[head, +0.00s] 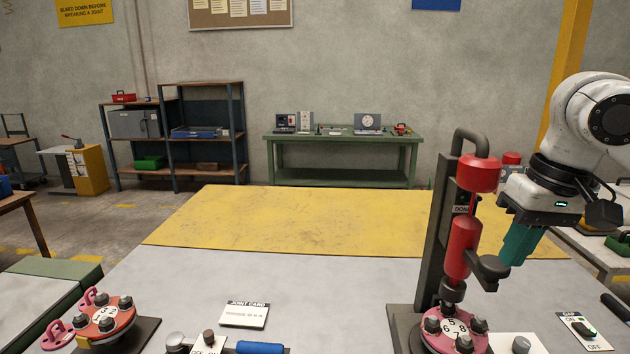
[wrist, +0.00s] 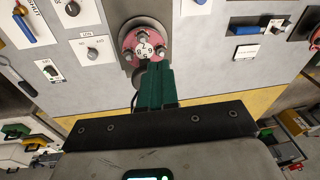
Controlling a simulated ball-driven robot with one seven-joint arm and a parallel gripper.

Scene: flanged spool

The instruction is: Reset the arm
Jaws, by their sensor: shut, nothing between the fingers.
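My gripper (head: 512,256) hangs at the right of the head view, with its teal fingers angled down and left. The fingers overlap the dark arm of a red upright tool (head: 463,247) in the picture; I cannot tell whether they touch. In the wrist view my gripper (wrist: 158,72) shows its teal fingers pressed together with nothing between them. Just beyond the fingertips there is a pink numbered flange (wrist: 132,40) with several bolts. The same flange (head: 453,345) shows under the red tool in the head view.
A GAP switch plate (head: 584,331) is at the right.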

